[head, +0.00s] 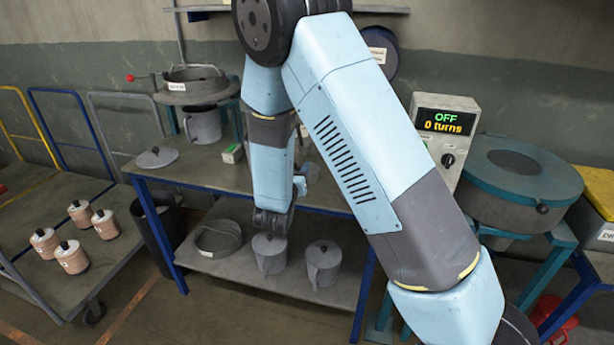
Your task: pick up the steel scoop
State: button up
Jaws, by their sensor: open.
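I cannot make out the steel scoop anywhere in the head view. My arm rises from the lower right, bends at the top and comes down in front of the middle of the workbench (208,172), where it may hide the scoop. My gripper's fingers do not show; the end of my arm is behind my own forearm. A small grey shape (312,172) shows between my arm links above the bench top, and I cannot tell what it is.
A lidded pot (270,254) and a lidded jug (323,264) stand on the lower shelf beside a ring-shaped sieve (218,240). A round lid (157,157) lies on the bench top's left. A control box (443,135) reads "OFF 0 turns". Copper-coloured canisters (72,257) stand on a left cart.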

grip_shut()
dwell(0.3)
dwell(0.3)
